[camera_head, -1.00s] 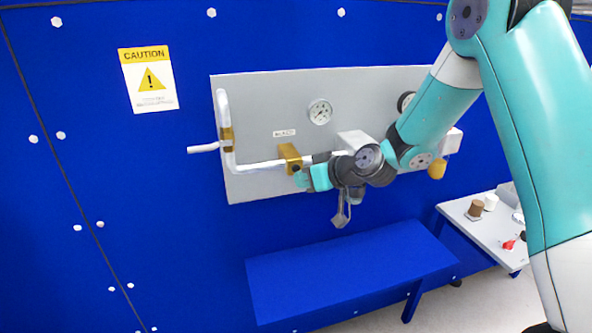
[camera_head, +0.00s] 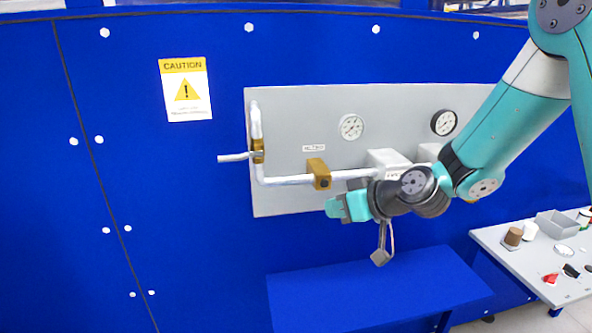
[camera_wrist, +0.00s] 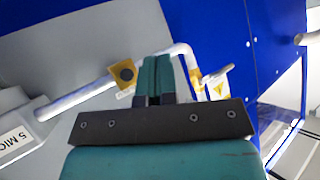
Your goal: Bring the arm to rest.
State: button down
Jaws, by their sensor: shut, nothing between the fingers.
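My gripper (camera_head: 335,207) is in front of the lower part of the grey wall panel (camera_head: 280,120), just below the white pipe (camera_head: 288,181) and its brass block (camera_head: 319,174). It points left and is shut with nothing in it. In the wrist view my gripper (camera_wrist: 154,62) shows its two teal fingers together, with the brass block (camera_wrist: 125,74) beyond them to the left and the pipe (camera_wrist: 75,102) behind. I cannot tell from these views how far the fingertips are from the panel.
A blue bench (camera_head: 375,290) stands below the arm. A grey side table (camera_head: 520,262) at right holds a brown cup (camera_head: 513,237), a grey tray (camera_head: 562,224) and small red and black pieces. A caution sign (camera_head: 186,90) is on the blue wall. The wall's left part is clear.

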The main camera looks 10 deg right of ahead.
jog(key=s+a+r+n+g, duration=0.1)
jog(key=s+a+r+g, duration=0.2)
jog(key=s, duration=0.4)
jog(key=s+a+r+n+g, duration=0.1)
jog(key=s+a+r+g, duration=0.15)
jog(key=s, duration=0.35)
jog(key=s+d+r+g+h, duration=0.1)
jog(key=s+g+h, duration=0.2)
jog(key=s, duration=1.1)
jog(key=shift+s+d+r+h, duration=0.2)
jog(key=shift+s+d+h, duration=0.05)
jog(key=shift+d+h, duration=0.05)
jog(key=shift+g, duration=0.25)
